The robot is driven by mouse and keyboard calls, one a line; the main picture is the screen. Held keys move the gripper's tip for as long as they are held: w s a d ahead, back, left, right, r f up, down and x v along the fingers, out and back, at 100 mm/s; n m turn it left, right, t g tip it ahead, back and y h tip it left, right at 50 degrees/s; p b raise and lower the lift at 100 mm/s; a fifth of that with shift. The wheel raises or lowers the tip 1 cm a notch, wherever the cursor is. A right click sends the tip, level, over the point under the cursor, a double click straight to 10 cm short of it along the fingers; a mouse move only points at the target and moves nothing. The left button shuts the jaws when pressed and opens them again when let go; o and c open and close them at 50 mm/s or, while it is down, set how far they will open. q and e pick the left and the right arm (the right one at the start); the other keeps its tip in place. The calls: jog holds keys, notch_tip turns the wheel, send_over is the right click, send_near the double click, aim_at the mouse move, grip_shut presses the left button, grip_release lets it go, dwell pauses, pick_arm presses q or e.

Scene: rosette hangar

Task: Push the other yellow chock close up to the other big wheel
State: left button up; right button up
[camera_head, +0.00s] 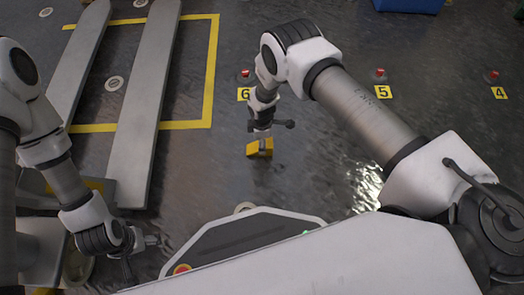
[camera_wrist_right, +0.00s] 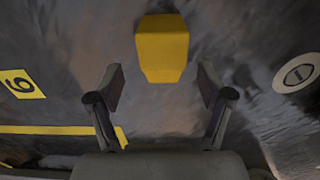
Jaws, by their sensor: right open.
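A yellow chock (camera_head: 260,147) lies on the dark floor, near the middle of the head view. It also shows at the top middle of the right wrist view (camera_wrist_right: 162,48). My right gripper (camera_head: 267,129) is over the floor right by the chock. In the right wrist view its two fingers (camera_wrist_right: 160,88) are spread apart with nothing between them, and the chock is beyond the fingertips. My left gripper (camera_head: 142,252) hangs low at the lower left, away from the chock; its finger opening is unclear. No big wheel can be made out in either view.
Two long grey forks (camera_head: 140,100) lie at the left, partly inside a yellow floor outline (camera_head: 210,75). Yellow number plates such as the 5 (camera_head: 383,92) and small red-topped fittings (camera_head: 379,73) line the floor. A blue box (camera_head: 408,5) stands at the top. Floor around the chock is clear.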

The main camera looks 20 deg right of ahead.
aim_at(252, 149)
notch_tip(252, 149, down, 5)
jog(key=b, duration=0.2)
jog(key=shift+s+r+b, duration=0.15)
jog(key=shift+b, duration=0.25)
jog(key=shift+r, duration=0.2)
jog(key=c, duration=1.4)
jog(key=shift+c, duration=0.2)
